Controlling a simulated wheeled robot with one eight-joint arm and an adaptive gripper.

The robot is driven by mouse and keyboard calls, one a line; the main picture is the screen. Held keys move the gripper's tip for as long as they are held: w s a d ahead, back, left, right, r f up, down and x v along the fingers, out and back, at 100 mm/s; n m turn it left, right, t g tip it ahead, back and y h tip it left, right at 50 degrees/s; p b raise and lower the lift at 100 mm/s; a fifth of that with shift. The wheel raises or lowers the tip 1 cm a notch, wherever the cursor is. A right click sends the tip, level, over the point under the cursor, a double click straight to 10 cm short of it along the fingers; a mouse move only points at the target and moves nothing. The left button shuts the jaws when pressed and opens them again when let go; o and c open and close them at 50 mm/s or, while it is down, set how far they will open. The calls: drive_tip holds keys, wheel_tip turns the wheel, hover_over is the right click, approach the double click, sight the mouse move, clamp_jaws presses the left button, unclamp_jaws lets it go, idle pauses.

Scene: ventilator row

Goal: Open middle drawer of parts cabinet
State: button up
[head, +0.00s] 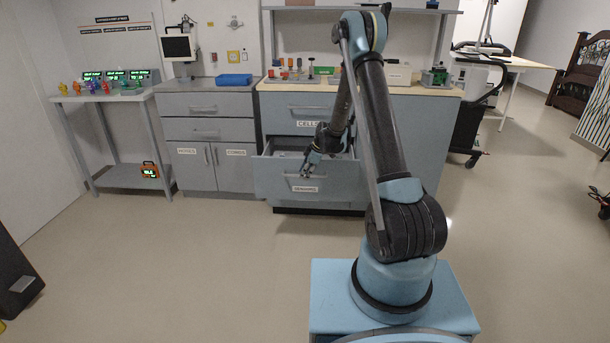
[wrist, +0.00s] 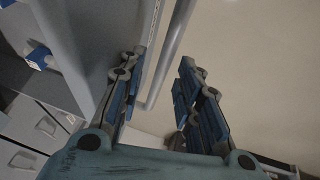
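The parts cabinet (head: 400,135) is blue-grey with a light wooden top. Its top drawer (head: 290,113), labelled CELLS, is shut. The drawer below it (head: 275,180) stands pulled out, with a small white label on its front. My gripper (head: 307,172) is at this drawer's front, near its handle. In the wrist view my gripper (wrist: 162,62) has its two fingers spread apart. A grey handle bar (wrist: 172,48) runs between them, nearer the left finger, with a visible gap to the right finger. Whether the left finger touches the bar cannot be told.
A grey cabinet (head: 205,130) with drawers and doors stands to the left, with a blue tray (head: 234,80) on top. A side table (head: 125,178) is farther left. A dark cart (head: 475,115) stands at right. The floor in front is clear.

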drive_tip(key=v, duration=1.1)
drive_tip(key=shift+d+r, duration=0.2)
drive_tip(key=shift+r, duration=0.15)
drive_tip(key=shift+s, duration=0.1)
drive_tip(key=s+d+r+m+h, duration=0.1)
drive_tip(key=s+d+r+m, duration=0.3)
drive_tip(key=s+d+r, duration=0.5)
drive_tip(key=s+d+r+m+h, duration=0.15)
drive_tip(key=s+r+m, duration=0.45)
drive_tip(key=s, duration=0.8)
drive_tip(key=s+d+f+m, duration=0.1)
drive_tip(key=s+d+m, duration=0.1)
drive_tip(key=s, duration=0.6)
drive_tip(key=s+d+f+m+h, duration=0.1)
drive_tip(key=s+d+f+m, duration=0.1)
drive_tip(key=s, duration=0.6)
drive_tip(key=s+d+f+m+h, duration=0.1)
drive_tip(key=s+d+m, duration=0.3)
drive_tip(key=s, duration=0.5)
drive_tip(key=shift+d+f, duration=0.4)
drive_tip(key=shift+d, duration=0.1)
